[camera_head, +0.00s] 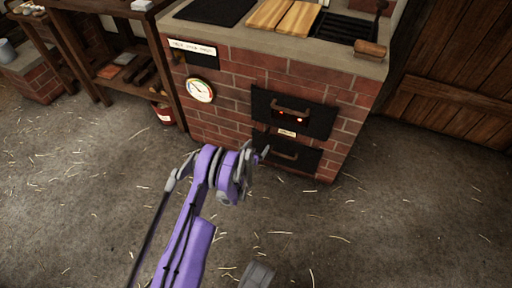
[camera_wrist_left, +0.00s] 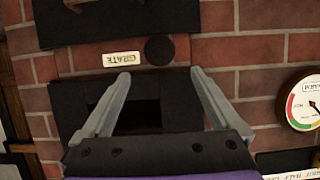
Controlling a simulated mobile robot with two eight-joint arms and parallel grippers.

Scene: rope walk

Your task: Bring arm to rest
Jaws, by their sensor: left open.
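My left gripper (camera_head: 262,154) is at the end of my purple arm, in front of the lower black door (camera_head: 288,152) of the brick stove (camera_head: 232,102). In the left wrist view its two grey fingers (camera_wrist_left: 159,74) are spread apart with nothing between them. That view is upside down and shows a GRATE label (camera_wrist_left: 121,59), a dark round disc (camera_wrist_left: 160,50) and black panels beyond the fingers. Whether the gripper touches the stove I cannot tell. My right gripper is not in view.
The upper door (camera_head: 270,112) has a handle and small red glows. A dial gauge (camera_head: 200,90) is on the brick front. Boards (camera_head: 297,19) and a dark grill lie on top. A wooden shelf (camera_head: 113,77) stands left, with a red bucket (camera_head: 163,114). The straw-strewn floor (camera_head: 400,215) is open.

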